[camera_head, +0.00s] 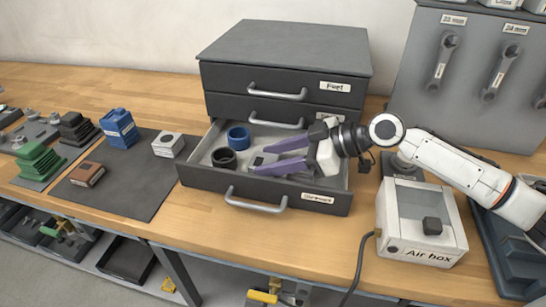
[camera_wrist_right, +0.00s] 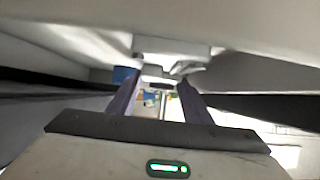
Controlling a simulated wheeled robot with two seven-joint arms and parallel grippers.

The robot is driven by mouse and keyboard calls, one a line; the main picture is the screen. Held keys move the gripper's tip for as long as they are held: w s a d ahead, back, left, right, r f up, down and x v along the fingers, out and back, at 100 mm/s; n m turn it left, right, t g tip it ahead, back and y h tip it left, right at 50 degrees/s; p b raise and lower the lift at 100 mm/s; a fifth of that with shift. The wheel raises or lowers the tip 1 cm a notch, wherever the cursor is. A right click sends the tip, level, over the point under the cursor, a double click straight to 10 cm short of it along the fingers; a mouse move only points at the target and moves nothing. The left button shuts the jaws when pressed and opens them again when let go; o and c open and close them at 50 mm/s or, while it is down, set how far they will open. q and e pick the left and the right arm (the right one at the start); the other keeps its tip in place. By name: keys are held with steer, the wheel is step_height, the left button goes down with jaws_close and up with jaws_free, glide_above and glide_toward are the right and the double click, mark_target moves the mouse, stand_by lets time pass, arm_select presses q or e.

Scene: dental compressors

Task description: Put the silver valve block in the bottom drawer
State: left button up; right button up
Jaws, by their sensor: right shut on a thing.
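The bottom drawer (camera_head: 335,200) of the dark cabinet is pulled open. My right gripper (camera_head: 262,158) reaches into it from the right, its two purple fingers shut on a small silver-grey block, the silver valve block (camera_head: 259,160). The block is low in the drawer, to the right of a black ring; I cannot tell whether it touches the floor. In the right wrist view the fingers (camera_wrist_right: 160,88) point ahead between the drawer walls, and a pale shape shows beyond them, hard to make out. My left gripper is not in view.
A blue ring (camera_head: 238,138) and the black ring (camera_head: 224,158) lie in the drawer. On the dark mat (camera_head: 130,195) left of it stand a light grey block (camera_head: 168,145), a blue block (camera_head: 119,129) and a brown block (camera_head: 87,174). The air box (camera_head: 420,246) stands at the right.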

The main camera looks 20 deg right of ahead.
steer(key=shift+f, duration=0.15)
steer(key=o, duration=1.2)
steer(key=shift+r, duration=0.25)
steer(key=b+v, duration=0.2)
steer(key=v, duration=0.8)
steer(key=shift+s+d, duration=0.25)
steer(key=shift+d, duration=0.05)
steer(key=shift+s+d+r, duration=0.3)
steer(key=shift+d+r, duration=0.05)
steer(key=shift+r, duration=0.1)
